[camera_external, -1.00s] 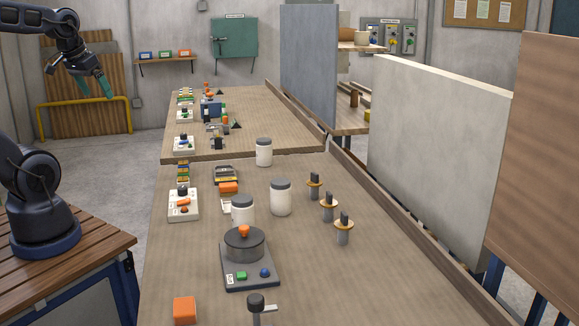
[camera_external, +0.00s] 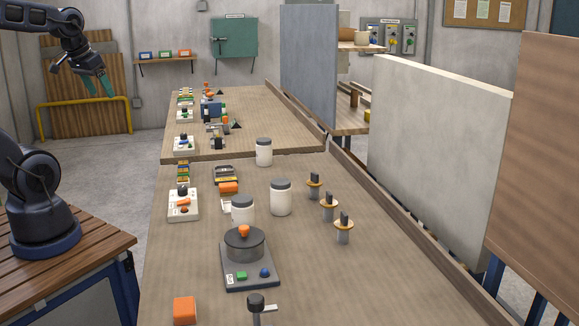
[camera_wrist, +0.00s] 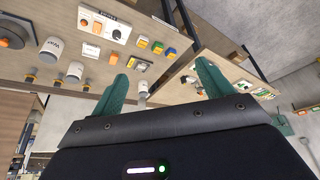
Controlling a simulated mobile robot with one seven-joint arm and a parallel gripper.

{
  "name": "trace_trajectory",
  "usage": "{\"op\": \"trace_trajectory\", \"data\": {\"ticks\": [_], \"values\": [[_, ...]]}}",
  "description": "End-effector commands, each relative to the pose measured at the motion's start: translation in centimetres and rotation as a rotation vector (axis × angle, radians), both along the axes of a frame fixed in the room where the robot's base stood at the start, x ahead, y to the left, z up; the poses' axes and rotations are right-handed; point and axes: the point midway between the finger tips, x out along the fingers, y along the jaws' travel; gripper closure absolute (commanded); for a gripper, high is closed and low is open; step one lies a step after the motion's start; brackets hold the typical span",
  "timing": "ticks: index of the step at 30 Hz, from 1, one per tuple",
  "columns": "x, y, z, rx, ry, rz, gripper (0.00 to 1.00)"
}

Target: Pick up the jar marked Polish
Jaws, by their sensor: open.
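Three white jars with dark lids stand on the long bench in the outside view: a rear jar (camera_external: 264,154), a middle jar (camera_external: 281,199) and a front-left jar (camera_external: 242,213) partly hidden behind the pot. No label is readable there, so I cannot tell which is marked Polish. In the wrist view, one jar (camera_wrist: 52,50) has upside-down lettering that looks like "WAX"; another jar (camera_wrist: 75,71) and a third jar (camera_wrist: 142,90) show no readable word. My gripper (camera_external: 101,86), with green fingers, is open, empty and raised left of the bench. Its spread fingers also show in the wrist view (camera_wrist: 162,86).
A grey hotplate unit with a dark pot (camera_external: 245,244) stands in front of the jars. Several upright posts with orange collars (camera_external: 329,207) stand to their right. A white control box (camera_external: 183,205) and orange blocks (camera_external: 185,310) lie left. The bench's right front is clear.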

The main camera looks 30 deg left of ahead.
Motion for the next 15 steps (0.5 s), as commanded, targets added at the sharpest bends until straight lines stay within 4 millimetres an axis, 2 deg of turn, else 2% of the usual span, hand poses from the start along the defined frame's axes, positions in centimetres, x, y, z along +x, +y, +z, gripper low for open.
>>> {"op": "trace_trajectory", "data": {"ticks": [8,15], "values": [[6.3,-4.1,-0.7,0.055,0.014,-0.155,0.21],[11.6,-9.1,-2.4,0.090,0.019,-0.311,0.21]]}}
